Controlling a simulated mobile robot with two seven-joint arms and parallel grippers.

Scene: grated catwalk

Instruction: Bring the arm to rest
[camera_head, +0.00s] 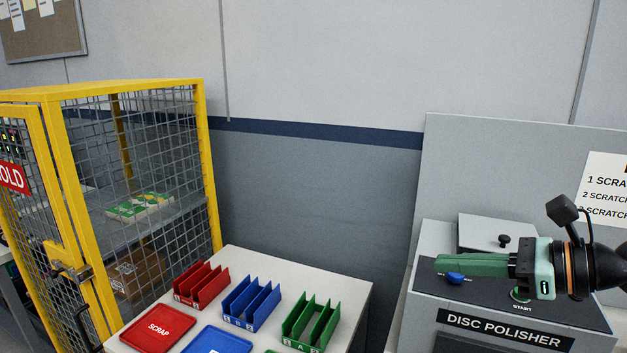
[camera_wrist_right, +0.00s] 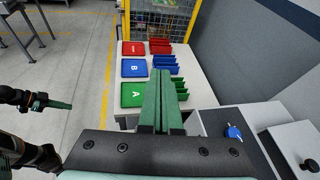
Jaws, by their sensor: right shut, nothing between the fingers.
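My right gripper (camera_head: 437,263) has green fingers and comes in from the right in the head view. It is shut and empty, and its fingers point left in front of and over the disc polisher (camera_head: 500,328). In the right wrist view its closed fingers (camera_wrist_right: 164,76) point away toward the table with the trays. My left gripper (camera_wrist_right: 68,105) shows only at the left edge of the right wrist view, as a dark arm with a green finger, apart from the table. Whether it is open or shut is not clear.
A pale table (camera_head: 345,290) holds red, blue and green slotted racks and flat trays. A yellow mesh cage (camera_head: 205,165) stands at the left. The polisher has a blue knob (camera_head: 455,278) and a green START button (camera_head: 520,295).

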